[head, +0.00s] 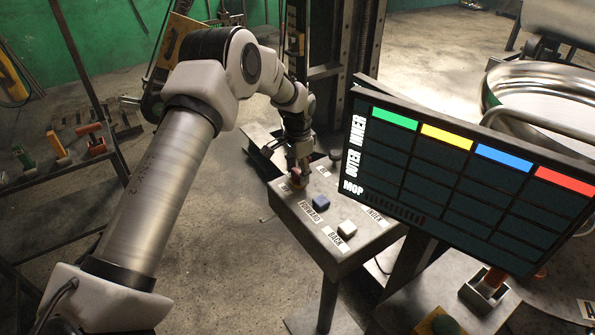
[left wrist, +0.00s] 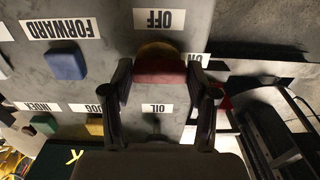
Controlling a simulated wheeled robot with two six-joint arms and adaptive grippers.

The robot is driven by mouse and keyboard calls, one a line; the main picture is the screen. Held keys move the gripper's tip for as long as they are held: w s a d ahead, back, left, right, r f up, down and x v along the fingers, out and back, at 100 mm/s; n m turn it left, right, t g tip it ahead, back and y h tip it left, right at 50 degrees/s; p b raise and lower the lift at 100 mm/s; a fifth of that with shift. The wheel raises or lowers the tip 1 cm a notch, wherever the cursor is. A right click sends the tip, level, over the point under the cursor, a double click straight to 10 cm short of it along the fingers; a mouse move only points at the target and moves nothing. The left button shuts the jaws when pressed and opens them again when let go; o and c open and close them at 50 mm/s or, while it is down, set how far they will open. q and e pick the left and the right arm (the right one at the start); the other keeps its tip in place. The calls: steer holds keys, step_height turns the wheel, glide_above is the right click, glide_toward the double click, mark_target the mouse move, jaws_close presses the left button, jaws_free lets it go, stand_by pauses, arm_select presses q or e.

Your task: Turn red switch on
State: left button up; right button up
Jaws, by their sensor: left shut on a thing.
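The red switch (left wrist: 158,72) sits on the grey control box (head: 345,245), near an OFF label (left wrist: 159,20) and a partly hidden ON label (left wrist: 197,60). In the head view the red switch (head: 296,183) shows only in part under my left gripper (head: 299,170). In the left wrist view the two fingers of my left gripper (left wrist: 158,65) are on either side of the switch, shut on it. A yellowish part shows at the switch's far edge. My right gripper is in neither view.
A blue button (head: 321,203) and a white button (head: 347,229) stand on the box near FORWARD and BACK labels. A dark display panel (head: 465,175) overhangs the box's right side. A shelf with tools (head: 60,150) stands at the left.

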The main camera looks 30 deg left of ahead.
mark_target(299, 172)
arm_select(q)
steer(key=shift+s+f, duration=0.15)
steer(key=shift+f, duration=0.05)
steer(key=o, duration=1.1)
steer(key=shift+o, duration=0.2)
steer(key=shift+w, duration=0.2)
step_height(299, 172, up, 12)
steer(key=shift+w, duration=0.1)
